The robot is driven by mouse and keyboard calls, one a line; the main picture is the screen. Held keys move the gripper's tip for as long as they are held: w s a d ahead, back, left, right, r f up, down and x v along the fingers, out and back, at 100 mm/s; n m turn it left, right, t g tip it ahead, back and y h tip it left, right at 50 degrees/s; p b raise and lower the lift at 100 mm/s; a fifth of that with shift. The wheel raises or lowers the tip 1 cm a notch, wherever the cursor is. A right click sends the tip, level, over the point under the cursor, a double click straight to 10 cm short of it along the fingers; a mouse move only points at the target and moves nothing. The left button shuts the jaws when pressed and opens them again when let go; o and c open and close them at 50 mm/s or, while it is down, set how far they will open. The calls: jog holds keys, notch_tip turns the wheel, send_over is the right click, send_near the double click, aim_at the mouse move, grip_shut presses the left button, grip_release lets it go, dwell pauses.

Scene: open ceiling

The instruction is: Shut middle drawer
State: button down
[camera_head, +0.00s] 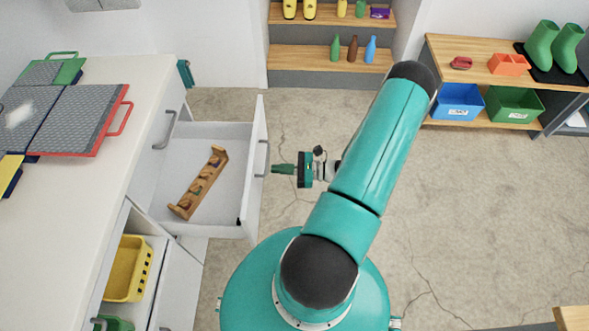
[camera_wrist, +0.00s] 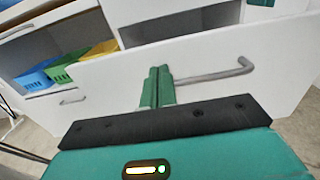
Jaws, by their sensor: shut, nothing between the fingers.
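The open drawer (camera_head: 222,150) is pulled out from the white counter, with a wooden rack (camera_head: 200,184) lying in it. Its white front panel has a grey bar handle (camera_head: 266,158). My gripper (camera_head: 276,169) is just outside this front, pointing at it near the handle. In the wrist view the green fingers (camera_wrist: 157,85) are together and empty, in front of the white drawer front (camera_wrist: 125,75). The handle (camera_wrist: 215,75) extends to the right from behind the fingers. I cannot tell whether the fingertips touch the panel or the handle.
The white counter (camera_head: 110,180) stands at the left with grey trays on top. A yellow basket (camera_head: 128,268) sits in a lower opening. Shelves with bottles (camera_head: 320,58) and a shelf with bins (camera_head: 487,97) stand at the back. The floor (camera_head: 450,200) at right is clear.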

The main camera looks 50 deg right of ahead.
aim_at(253, 168)
jog(key=shift+x, duration=2.65)
jog(key=shift+a, duration=0.1)
jog(key=x, duration=2.9)
jog(key=shift+w+r, duration=0.15)
jog(key=shift+w, duration=0.05)
jog(key=shift+w+a, duration=0.15)
jog(key=shift+a, duration=0.05)
